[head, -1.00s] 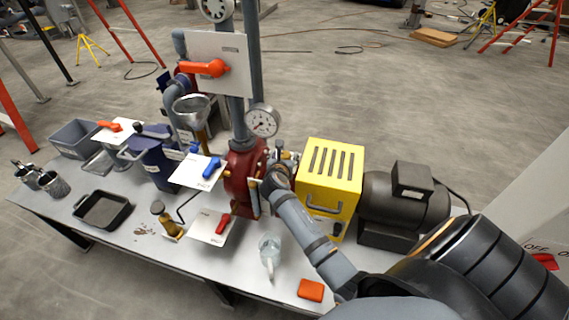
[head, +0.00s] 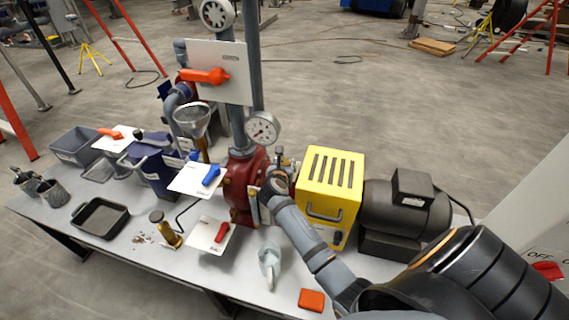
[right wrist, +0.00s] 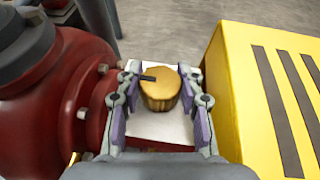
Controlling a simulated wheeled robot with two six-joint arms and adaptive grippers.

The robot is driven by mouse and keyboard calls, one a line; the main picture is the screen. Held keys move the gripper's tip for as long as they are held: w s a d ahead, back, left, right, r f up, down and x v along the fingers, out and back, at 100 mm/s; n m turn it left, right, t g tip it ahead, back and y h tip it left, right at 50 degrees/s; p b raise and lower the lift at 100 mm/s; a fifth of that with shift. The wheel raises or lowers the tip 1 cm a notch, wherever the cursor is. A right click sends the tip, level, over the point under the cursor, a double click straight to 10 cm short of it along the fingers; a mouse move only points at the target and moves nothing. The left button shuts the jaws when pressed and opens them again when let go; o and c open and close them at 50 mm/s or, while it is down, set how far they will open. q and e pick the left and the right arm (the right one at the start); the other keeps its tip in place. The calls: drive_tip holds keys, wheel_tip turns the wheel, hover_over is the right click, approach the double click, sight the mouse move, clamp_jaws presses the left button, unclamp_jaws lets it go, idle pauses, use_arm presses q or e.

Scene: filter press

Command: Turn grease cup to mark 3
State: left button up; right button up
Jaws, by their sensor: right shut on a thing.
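The grease cup (right wrist: 161,90) is a round brass cap with a ribbed side, in the middle of the right wrist view. A short black pointer line on its top points left. A pale plate (right wrist: 160,127) lies behind it; I can read no marks or numbers on it. My right gripper (right wrist: 167,88) is shut on the cup, with one finger on each side. In the head view my right gripper (head: 273,183) reaches in between the red pump (head: 240,195) and the yellow guard, and hides most of the cup. My left gripper is not in view.
The yellow slotted guard (head: 331,190) stands close to the right of the gripper, with a dark motor (head: 400,215) beyond.

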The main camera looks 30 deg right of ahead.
drive_tip(key=shift+g, duration=0.3)
drive_tip(key=m+g+h, duration=0.2)
drive_tip(key=m+g, duration=0.1)
drive_tip(key=m, duration=0.1)
drive_tip(key=shift+h, duration=0.3)
drive_tip(key=shift+f+m+g+h+b, duration=0.1)
drive_tip(key=shift+m+g+h+b, duration=0.65)
drive_tip(key=shift+m+g, duration=1)
drive_tip(key=shift+g, duration=0.35)
drive_tip(key=o, duration=1.2)
drive_tip(key=v, duration=0.7)
drive_tip(key=shift+a, duration=0.25)
